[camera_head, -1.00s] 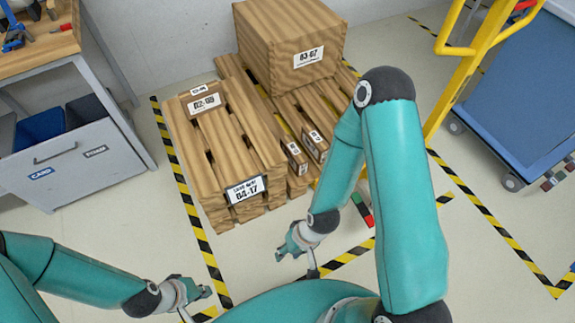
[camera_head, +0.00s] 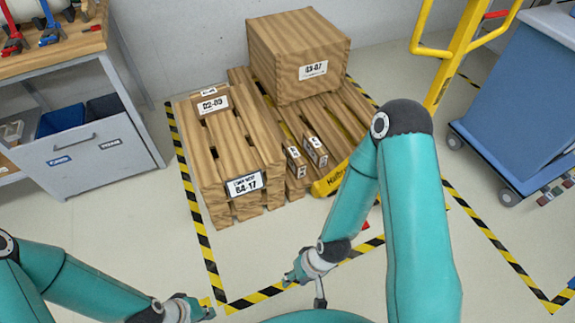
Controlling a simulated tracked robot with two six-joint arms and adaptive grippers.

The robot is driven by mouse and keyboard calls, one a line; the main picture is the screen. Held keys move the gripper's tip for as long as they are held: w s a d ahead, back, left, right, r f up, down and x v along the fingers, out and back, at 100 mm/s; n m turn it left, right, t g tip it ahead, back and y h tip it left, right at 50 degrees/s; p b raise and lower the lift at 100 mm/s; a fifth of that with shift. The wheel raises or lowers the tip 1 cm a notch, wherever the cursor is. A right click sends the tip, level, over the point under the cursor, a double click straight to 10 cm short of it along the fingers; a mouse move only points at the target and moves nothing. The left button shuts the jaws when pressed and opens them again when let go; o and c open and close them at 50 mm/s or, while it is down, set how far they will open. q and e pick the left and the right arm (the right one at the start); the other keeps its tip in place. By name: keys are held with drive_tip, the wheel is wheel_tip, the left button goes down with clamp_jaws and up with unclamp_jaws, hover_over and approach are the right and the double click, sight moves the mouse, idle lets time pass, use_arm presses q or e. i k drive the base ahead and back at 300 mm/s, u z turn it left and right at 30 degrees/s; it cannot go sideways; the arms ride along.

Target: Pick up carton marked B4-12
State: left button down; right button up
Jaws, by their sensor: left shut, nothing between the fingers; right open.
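I can read no label as B4-12 here. A wooden box-like carton (camera_head: 300,60), marked something like 03-07, sits on the rear pallets. My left gripper (camera_head: 207,312) is shut and empty at the bottom edge, low in front of the stack. My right gripper (camera_head: 290,280) is open and empty, apart from the pallets.
A workbench with drawers (camera_head: 90,150) stands left.

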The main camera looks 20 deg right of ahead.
sight(296, 161)
drive_tip(key=z, duration=0.15)
drive_tip(key=i, duration=0.95)
drive_tip(key=u, duration=0.1)
